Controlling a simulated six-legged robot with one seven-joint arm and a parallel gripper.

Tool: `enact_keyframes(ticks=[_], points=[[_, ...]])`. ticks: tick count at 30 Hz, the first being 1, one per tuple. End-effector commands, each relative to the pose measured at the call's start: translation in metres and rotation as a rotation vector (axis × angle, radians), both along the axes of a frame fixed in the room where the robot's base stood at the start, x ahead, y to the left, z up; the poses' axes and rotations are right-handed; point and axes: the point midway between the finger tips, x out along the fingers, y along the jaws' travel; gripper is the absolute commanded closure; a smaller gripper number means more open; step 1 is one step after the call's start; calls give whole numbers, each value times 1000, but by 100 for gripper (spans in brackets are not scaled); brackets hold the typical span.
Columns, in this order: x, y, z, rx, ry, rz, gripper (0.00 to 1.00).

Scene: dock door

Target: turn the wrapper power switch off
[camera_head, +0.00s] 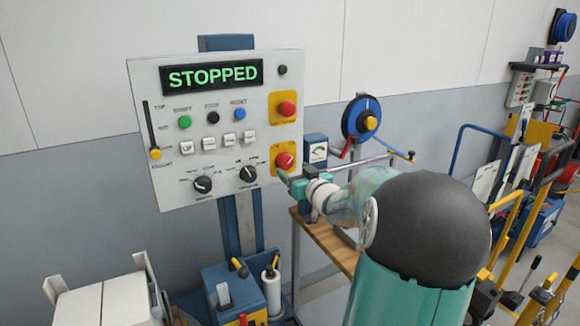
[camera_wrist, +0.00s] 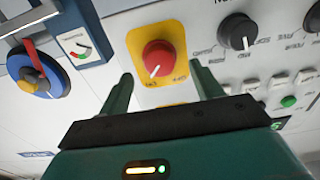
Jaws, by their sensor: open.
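The wrapper control panel (camera_head: 160,110) stands upright with a lit "STOPPED" display (camera_head: 212,77). The lower red rotary knob (camera_head: 284,161) sits on a yellow plate at the panel's lower right. This knob also shows in the wrist view (camera_wrist: 157,57), with a white line on its face and small labels on the plate too blurred to read surely. My gripper (camera_head: 288,180) is open just in front of that plate. In the wrist view, the fingers of my gripper (camera_wrist: 162,76) stand apart on either side of the knob, and nothing is held between them.
A second red button (camera_head: 287,108) on a yellow plate is above. Black knobs (camera_head: 248,174) and several push buttons lie to its left. A blue reel (camera_head: 361,118) and a gauge box (camera_head: 317,152) stand close on the right, above a wooden bench (camera_head: 325,240).

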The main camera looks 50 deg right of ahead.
Motion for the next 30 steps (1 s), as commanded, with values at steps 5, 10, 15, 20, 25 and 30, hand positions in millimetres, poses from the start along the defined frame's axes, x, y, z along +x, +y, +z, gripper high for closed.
enact_keyframes(ticks=[5, 10, 15, 20, 25, 30], points=[[28, -11, -1, 2, -2, 0, 35], [40, -16, 0, 0, 0, -2, 35], [41, -18, 0, -1, 0, -3, 35], [41, -18, 0, -1, 0, -3, 45], [41, -18, 0, 0, 1, -3, 78], [41, -17, 0, -3, 2, -3, 80]])
